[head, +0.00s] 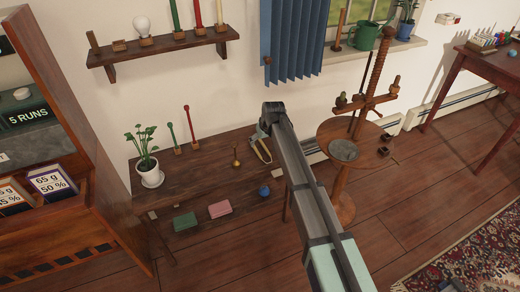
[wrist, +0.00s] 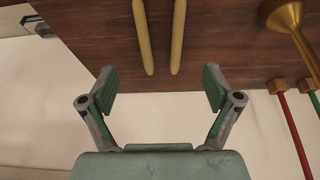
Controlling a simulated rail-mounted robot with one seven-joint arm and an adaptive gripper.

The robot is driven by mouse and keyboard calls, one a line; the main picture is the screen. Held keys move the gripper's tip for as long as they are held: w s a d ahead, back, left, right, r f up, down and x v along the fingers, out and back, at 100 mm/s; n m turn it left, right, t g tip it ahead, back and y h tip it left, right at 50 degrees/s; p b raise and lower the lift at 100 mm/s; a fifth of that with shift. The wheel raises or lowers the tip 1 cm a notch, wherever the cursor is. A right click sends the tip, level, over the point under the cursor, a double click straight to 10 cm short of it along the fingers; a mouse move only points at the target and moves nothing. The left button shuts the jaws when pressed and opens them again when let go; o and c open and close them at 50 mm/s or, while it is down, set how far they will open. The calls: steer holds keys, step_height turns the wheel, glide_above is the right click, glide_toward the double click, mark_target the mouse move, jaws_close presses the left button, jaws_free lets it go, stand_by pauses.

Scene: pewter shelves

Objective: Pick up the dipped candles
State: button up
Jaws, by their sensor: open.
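Two long pale yellow dipped candles (wrist: 143,40) (wrist: 178,40) run side by side over the brown wooden table in the wrist view, with a narrow gap between them. Their rounded lower ends show; their other ends are cut off by the top edge. My gripper (wrist: 160,82) is open and empty, with one finger on each side of the pair and the candle ends just ahead.
A wooden stand (head: 355,135) is at right.

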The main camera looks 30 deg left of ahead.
mark_target(260, 149)
steer(key=shift+x, duration=2.6)
steer(key=shift+s, duration=0.1)
steer(key=c, duration=1.2)
